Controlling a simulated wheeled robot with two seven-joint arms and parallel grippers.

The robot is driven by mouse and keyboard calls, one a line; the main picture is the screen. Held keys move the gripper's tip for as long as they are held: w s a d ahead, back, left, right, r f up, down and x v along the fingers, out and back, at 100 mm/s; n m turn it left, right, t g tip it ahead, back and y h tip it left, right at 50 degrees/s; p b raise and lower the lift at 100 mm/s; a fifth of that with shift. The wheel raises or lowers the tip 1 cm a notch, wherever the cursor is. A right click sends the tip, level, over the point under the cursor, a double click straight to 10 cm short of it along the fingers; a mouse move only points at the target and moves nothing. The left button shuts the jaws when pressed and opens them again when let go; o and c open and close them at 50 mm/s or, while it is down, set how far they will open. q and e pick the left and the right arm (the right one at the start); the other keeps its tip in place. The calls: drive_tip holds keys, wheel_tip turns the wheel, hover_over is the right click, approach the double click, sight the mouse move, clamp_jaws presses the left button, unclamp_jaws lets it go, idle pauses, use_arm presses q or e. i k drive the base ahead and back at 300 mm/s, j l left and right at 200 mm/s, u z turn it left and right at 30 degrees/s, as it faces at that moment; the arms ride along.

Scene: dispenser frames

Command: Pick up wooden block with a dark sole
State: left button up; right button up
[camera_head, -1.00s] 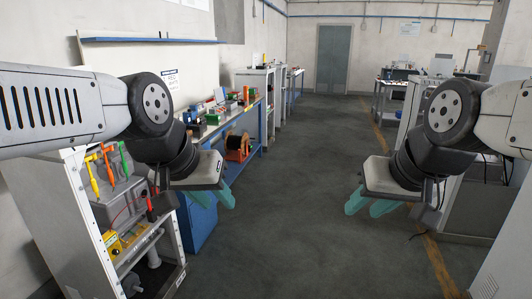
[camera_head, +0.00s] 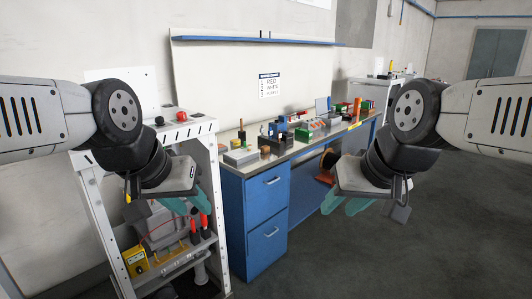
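I cannot make out for certain a wooden block with a dark sole; the items on the workbench are too small to tell. A small tan-and-dark item (camera_head: 241,136) stands near the left end of the bench top and could be it. My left gripper (camera_head: 189,204) has its teal fingers apart and empty, in front of the grey shelf rack. My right gripper (camera_head: 345,204) is also open and empty, in front of the workbench. Both are well short of the bench-top items.
The workbench has blue drawers (camera_head: 266,190) and holds several tools and coloured boxes. A grey rack (camera_head: 98,215) with a yellow device (camera_head: 136,260) stands at left. A wall sign (camera_head: 269,86) hangs above the bench. The floor (camera_head: 400,250) at right is clear.

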sight(265, 150)
drive_tip(key=i+l, duration=0.1)
drive_tip(key=i, duration=0.45)
drive_tip(key=i+l+u, duration=0.15)
drive_tip(key=i, duration=0.35)
drive_tip(key=i+l, duration=0.15)
drive_tip(key=i, duration=0.4)
drive_tip(key=i+l+u, duration=0.1)
drive_tip(key=i, duration=0.4)
drive_tip(key=i+l+u, duration=0.1)
drive_tip(key=i+l, duration=0.15)
drive_tip(key=i, duration=0.25)
